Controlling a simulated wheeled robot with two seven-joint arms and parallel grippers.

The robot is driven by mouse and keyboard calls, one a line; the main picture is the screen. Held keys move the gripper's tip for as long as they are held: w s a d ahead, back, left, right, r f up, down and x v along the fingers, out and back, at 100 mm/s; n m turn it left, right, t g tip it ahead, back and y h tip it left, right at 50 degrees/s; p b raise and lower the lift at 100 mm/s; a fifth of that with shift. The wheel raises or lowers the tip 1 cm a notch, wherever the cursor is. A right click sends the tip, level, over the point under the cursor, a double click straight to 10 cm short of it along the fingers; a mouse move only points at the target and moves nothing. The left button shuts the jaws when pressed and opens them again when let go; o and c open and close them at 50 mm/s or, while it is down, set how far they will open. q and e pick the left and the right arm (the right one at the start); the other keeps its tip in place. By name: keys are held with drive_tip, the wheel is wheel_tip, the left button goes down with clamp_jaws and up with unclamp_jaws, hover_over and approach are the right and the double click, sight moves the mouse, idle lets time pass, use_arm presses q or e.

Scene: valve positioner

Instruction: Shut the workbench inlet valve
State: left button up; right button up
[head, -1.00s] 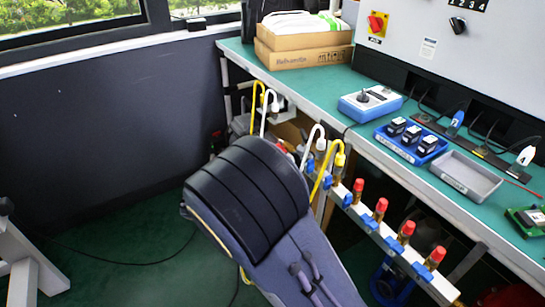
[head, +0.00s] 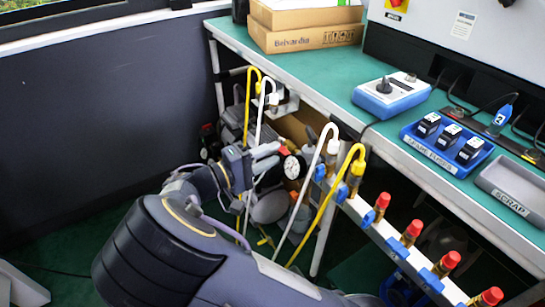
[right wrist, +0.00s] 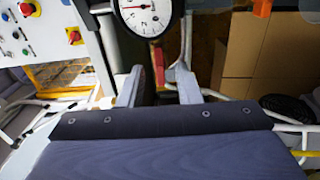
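My right gripper (head: 273,157) is under the left end of the workbench, in front of the pipework. Its two fingers (right wrist: 160,88) are apart in the right wrist view, with a gap between them. A narrow red part (right wrist: 158,66), perhaps the inlet valve's handle, shows in that gap, beyond the fingers; I cannot tell whether they touch it. A round white gauge (right wrist: 148,12) is just above it, and it also shows in the head view (head: 292,167). The valve body is not clearly visible. My left gripper is not in view.
White and yellow hoses (head: 325,195) hang close to the right of my gripper. A manifold with several red-capped outlets (head: 412,230) runs along the bench front. The green workbench (head: 290,62) is above. A blue tray (head: 422,152) holds black blocks. Cardboard boxes (right wrist: 275,60) stand beyond the fingers.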

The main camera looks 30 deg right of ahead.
drive_tip(key=shift+d, duration=0.6)
clamp_jaws()
